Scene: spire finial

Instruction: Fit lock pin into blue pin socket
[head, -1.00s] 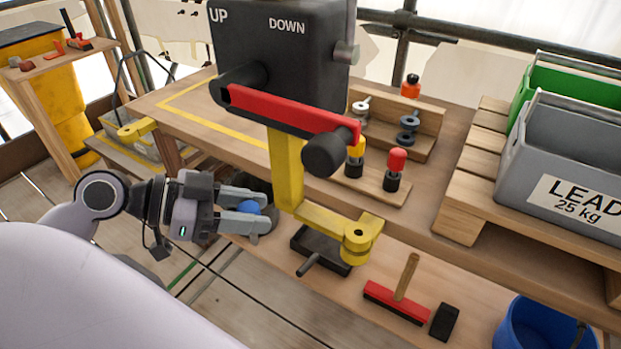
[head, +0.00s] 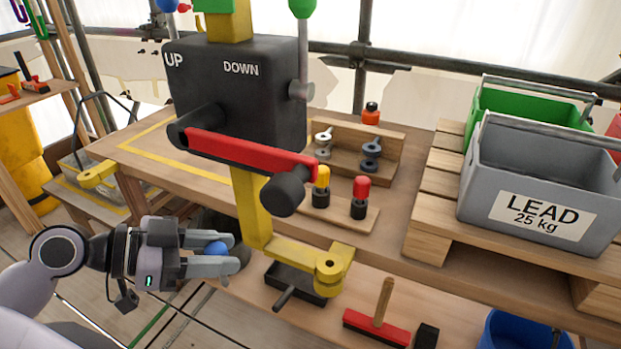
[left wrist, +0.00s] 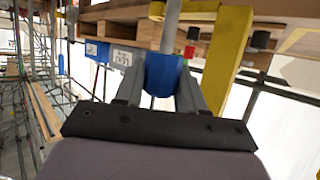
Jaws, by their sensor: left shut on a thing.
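My left gripper (head: 228,253) is shut on a blue rounded piece (head: 214,248), which looks like the head of the lock pin. In the left wrist view the blue piece (left wrist: 162,75) sits between the two grey fingers, and a straight grey shaft (left wrist: 170,22) runs from it past the top edge. In the head view the gripper is left of the yellow bracket (head: 285,250) under the black winch box (head: 240,90), and the shaft is hidden. I cannot pick out the blue pin socket for certain. A blue ball (head: 167,4) shows at the top edge. My right gripper is not in view.
The red crank arm (head: 250,153) and its black knob (head: 283,194) jut out above the gripper's right. A workbench (head: 150,155) is behind. A grey lead crate (head: 480,190) stands on a pallet at right. A red brush (head: 377,328) and black tray (head: 300,290) are below.

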